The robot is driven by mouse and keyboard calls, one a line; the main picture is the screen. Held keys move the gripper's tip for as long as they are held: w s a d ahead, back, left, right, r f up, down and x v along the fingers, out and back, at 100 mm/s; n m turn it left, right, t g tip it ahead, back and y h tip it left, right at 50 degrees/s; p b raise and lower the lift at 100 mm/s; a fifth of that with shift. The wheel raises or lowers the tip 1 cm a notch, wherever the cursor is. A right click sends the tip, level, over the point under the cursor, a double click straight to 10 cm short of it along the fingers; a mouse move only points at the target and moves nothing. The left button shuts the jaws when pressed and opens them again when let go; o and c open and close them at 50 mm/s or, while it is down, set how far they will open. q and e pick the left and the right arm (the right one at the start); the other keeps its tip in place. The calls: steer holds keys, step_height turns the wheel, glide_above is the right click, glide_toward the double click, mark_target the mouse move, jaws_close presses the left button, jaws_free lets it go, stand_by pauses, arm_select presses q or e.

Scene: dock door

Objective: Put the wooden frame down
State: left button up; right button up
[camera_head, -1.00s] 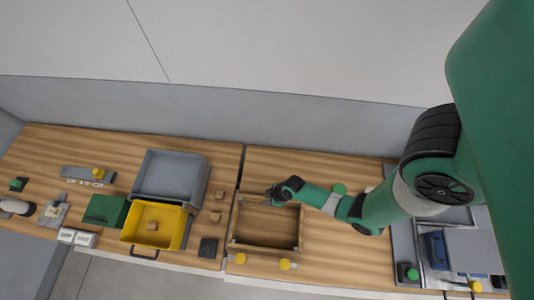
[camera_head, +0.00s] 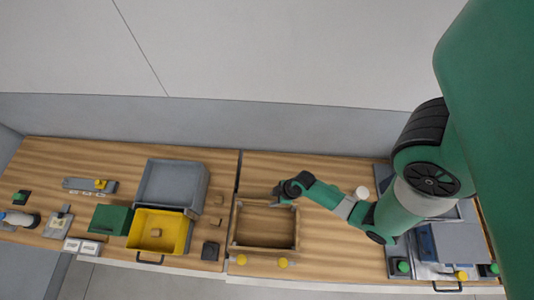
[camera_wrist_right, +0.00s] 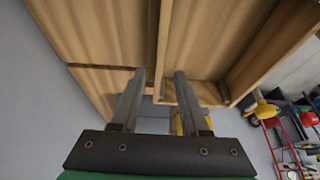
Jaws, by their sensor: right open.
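The wooden frame (camera_head: 265,246) is a shallow, open rectangle of wood on the worktop, right of the seam between the two table sections. It seems to lie flat. My right gripper (camera_head: 279,197) is over its far edge, towards the right corner. In the right wrist view, my right gripper's two dark fingers (camera_wrist_right: 160,75) are spread apart. A thin wooden wall of the frame (camera_wrist_right: 165,45) runs up between them; I cannot tell whether either finger touches it. My left gripper is not in view.
Left of the frame stand a yellow bin (camera_head: 174,217), a grey bin (camera_head: 155,190), a green box (camera_head: 109,219) and small wooden blocks (camera_head: 216,221). Two yellow knobs (camera_head: 283,262) sit at the front edge. Bare worktop (camera_head: 335,240) lies right of the frame.

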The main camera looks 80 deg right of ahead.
steer(key=shift+p+v, duration=0.5)
steer(key=shift+v, duration=0.7)
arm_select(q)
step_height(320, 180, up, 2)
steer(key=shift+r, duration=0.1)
arm_select(e)
steer(key=shift+f, duration=0.1)
